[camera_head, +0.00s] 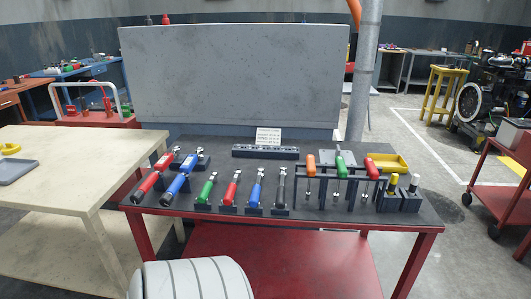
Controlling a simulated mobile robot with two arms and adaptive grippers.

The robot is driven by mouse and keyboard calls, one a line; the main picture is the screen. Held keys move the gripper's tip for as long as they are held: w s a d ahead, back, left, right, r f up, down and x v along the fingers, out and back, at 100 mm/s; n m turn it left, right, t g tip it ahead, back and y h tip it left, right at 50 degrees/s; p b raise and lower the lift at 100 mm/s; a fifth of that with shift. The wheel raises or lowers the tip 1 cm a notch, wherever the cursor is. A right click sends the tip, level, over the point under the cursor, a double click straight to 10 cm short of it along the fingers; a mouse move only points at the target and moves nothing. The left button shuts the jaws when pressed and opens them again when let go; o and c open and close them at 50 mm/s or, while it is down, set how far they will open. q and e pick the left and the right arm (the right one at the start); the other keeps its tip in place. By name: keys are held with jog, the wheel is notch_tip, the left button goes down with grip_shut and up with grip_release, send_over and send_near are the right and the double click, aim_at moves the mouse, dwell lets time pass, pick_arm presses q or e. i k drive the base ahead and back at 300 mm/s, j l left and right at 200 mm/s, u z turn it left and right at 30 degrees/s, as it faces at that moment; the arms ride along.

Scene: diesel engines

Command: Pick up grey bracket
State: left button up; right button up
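I cannot pick out a grey bracket for certain in the head view. A flat grey piece (14,170) lies at the left edge of the pale table and is cut off by the frame. A dark grey rail-like block (265,152) lies at the back of the dark-topped workbench (300,222). Neither of my grippers is in view.
The workbench holds a row of coloured-handled tools (206,189) in dark holders, screwdrivers on a rack (341,164), and a yellow tray (388,163). A grey board (235,75) stands behind. A pale table (75,165) is left, a red cart (505,200) right.

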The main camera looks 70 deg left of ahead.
aim_at(326, 156)
jog(key=u, duration=1.6)
jog(key=i+l+z, duration=0.55)
jog(key=z, duration=0.2)
jog(key=i+l+z, duration=0.25)
jog(key=z, duration=0.2)
jog(key=i+l+z, duration=0.1)
jog(key=i+z, duration=0.6)
jog(key=z, duration=0.15)
jog(key=i+u, duration=0.15)
jog(key=i, duration=0.25)
jog(key=i+l+u, duration=0.1)
jog(key=i, duration=0.35)
jog(key=i+l+u, duration=0.15)
jog(key=i, duration=0.25)
jog(key=i+u, duration=0.2)
jog(key=u, duration=0.25)
jog(key=i+u, duration=0.2)
jog(key=u, duration=0.25)
jog(key=i+l+u, duration=0.1)
jog(key=u, duration=0.4)
jog(key=i+l+u, duration=0.2)
jog(key=u, duration=0.25)
